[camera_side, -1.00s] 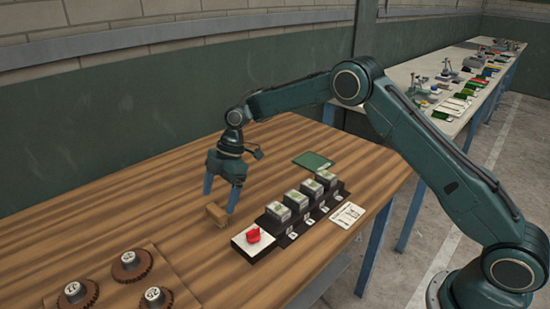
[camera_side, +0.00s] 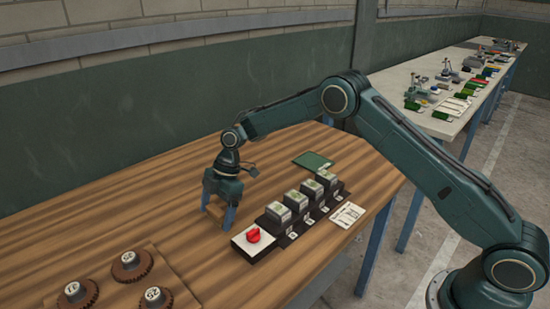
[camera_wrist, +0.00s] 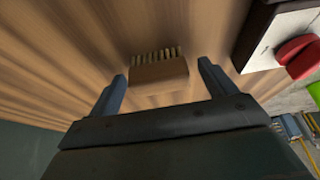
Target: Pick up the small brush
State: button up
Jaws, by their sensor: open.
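The small brush (camera_wrist: 160,75) is a light wooden block with a row of pale bristles along one edge. In the wrist view it lies on the wooden table between my two fingers, with a gap on each side. My gripper (camera_wrist: 163,70) is open, and its fingers point down towards the table. In the side view my gripper (camera_side: 217,211) is low over the table around the brush (camera_side: 214,209), which is partly hidden by the fingers. I cannot tell how far the fingertips are above the table.
A white panel with a red knob (camera_side: 253,236) stands close to the right of my gripper. A dark rack with several grey blocks (camera_side: 299,201) runs behind it. A board with several brown gears (camera_side: 132,265) is at front left. A green card (camera_side: 313,161) lies farther back.

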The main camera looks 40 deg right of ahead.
aim_at(216, 209)
jog(key=c, duration=1.1)
jog(key=shift+r, duration=0.1)
jog(key=shift+r, duration=4.95)
